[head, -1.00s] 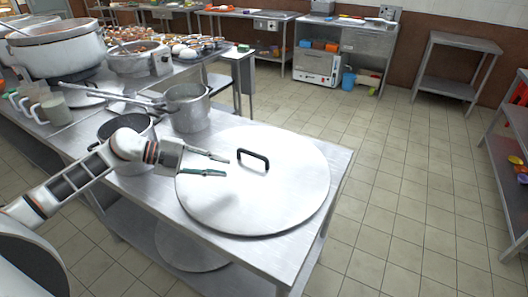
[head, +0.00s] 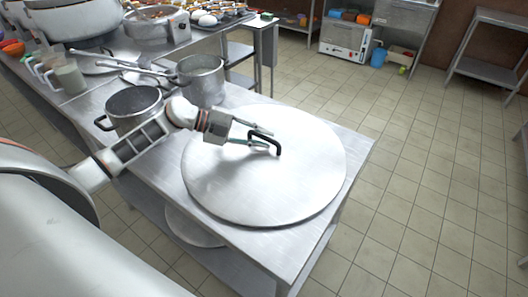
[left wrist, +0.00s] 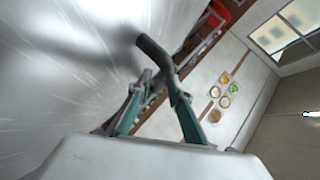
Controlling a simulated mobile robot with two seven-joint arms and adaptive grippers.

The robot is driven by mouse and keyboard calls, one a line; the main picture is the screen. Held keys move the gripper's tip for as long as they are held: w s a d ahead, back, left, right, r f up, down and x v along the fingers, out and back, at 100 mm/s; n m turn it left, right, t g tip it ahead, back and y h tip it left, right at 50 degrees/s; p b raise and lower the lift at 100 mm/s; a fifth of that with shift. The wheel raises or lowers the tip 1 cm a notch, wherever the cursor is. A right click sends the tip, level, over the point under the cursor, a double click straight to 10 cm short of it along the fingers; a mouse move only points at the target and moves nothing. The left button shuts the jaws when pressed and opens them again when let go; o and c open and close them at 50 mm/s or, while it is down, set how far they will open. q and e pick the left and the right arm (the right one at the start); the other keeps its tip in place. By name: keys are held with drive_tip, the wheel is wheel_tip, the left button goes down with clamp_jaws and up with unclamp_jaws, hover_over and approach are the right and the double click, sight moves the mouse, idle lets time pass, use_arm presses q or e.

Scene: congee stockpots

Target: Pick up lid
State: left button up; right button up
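The lid (head: 265,185) is a large round grey metal disc lying flat on the steel table. Its black loop handle (head: 278,146) stands up from its top. My left gripper (head: 269,141) reaches over the lid from the left, with its two green-grey fingers apart and the tips at the handle. In the left wrist view, the dark handle (left wrist: 154,53) runs down to the gap between the fingertips (left wrist: 161,82). Firm contact on both sides does not show. The lid's surface (left wrist: 60,60) fills the left of that view. My right gripper is not in view.
A dark-mouthed pot (head: 133,112) and a grey saucepan (head: 202,80) stand on the table (head: 232,240) left of and behind the lid. Another round disc (head: 190,226) lies on the shelf below. Large stockpots (head: 80,22) stand at the far left. Floor at right is clear.

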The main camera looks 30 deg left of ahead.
use_arm(q)
drive_tip(key=shift+w+d+f, duration=0.15)
drive_tip(key=shift+w+d, duration=0.1)
drive_tip(key=shift+d, duration=0.1)
clamp_jaws()
drive_tip(key=shift+r, duration=0.2)
